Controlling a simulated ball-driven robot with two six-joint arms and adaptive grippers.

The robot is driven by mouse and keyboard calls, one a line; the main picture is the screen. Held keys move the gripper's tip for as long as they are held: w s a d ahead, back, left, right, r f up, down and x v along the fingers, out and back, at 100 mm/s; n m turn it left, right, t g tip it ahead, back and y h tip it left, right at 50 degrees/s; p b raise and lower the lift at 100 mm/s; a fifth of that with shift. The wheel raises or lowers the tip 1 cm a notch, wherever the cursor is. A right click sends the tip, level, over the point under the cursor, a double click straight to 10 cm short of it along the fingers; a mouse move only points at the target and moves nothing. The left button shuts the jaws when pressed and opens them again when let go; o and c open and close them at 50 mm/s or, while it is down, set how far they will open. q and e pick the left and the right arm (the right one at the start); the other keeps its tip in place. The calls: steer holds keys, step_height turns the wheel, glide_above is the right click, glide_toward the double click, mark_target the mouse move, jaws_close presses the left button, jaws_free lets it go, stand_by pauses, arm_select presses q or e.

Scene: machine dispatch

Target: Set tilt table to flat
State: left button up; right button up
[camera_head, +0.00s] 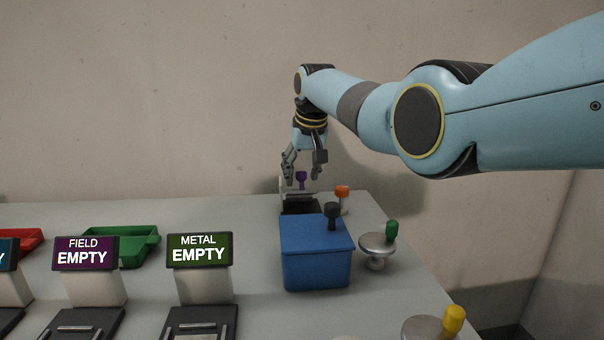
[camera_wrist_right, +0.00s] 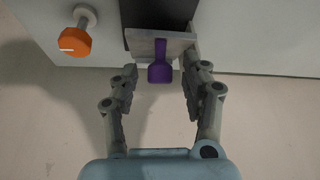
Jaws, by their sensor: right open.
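The likely tilt table shows as a dark block (camera_head: 299,207) with a light grey plate at the back of the bench. In the right wrist view its grey plate (camera_wrist_right: 172,46) sits against the dark block. A purple handle (camera_head: 301,177) stands up from the plate; it also shows in the right wrist view (camera_wrist_right: 160,73). My right gripper (camera_head: 302,172) is open, pointing down, with a finger on each side of the purple handle and gaps between. The plate's exact tilt is hard to tell. My left gripper is out of view.
An orange knob (camera_head: 342,191) stands just right of the plate; a blue box (camera_head: 316,262) with a dark knob is in front. A round grey dial with a green knob (camera_head: 392,230) is at right. Signs reading EMPTY (camera_head: 199,250) and a green tray (camera_head: 127,246) are left.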

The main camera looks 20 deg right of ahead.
jaws_close()
stand_by(0.3)
